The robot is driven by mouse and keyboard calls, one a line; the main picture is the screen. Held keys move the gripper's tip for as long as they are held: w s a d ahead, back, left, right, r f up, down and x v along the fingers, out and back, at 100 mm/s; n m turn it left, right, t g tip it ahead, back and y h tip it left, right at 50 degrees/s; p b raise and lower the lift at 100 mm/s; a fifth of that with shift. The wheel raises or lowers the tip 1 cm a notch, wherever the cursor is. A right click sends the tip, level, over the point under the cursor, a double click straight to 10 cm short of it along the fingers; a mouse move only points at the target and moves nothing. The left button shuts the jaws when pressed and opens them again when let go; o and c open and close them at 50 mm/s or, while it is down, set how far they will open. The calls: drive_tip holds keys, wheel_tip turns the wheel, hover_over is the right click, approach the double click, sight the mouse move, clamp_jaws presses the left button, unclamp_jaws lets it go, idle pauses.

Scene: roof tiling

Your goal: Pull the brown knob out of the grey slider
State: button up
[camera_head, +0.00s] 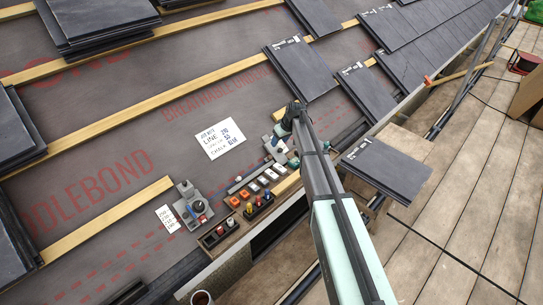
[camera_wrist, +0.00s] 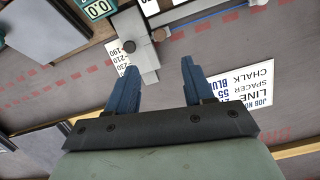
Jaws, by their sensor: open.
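The grey slider (camera_wrist: 146,62) shows in the wrist view as a flat block across a long grey rule (camera_wrist: 205,8). A small brown knob (camera_wrist: 158,34) sits at its right side, and a round dark knob (camera_wrist: 129,46) sits on its left part. My gripper (camera_wrist: 160,66) is open and empty. Its two blue fingers stand either side of the slider's near end in the picture, with the brown knob beyond the fingertips. I cannot tell the height gap. In the head view my gripper (camera_head: 295,112) is above the roof, and the brown knob cannot be made out there.
A white note card (camera_head: 220,138) lies on the membrane. A device with a green display (camera_wrist: 98,8) stands close by. Slates (camera_head: 300,68) lie further up.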

drive_tip(key=n, duration=0.2)
approach(270, 157)
drive_tip(key=x, duration=0.8)
drive_tip(key=shift+w+d+f, duration=0.1)
clamp_jaws()
idle(0.6)
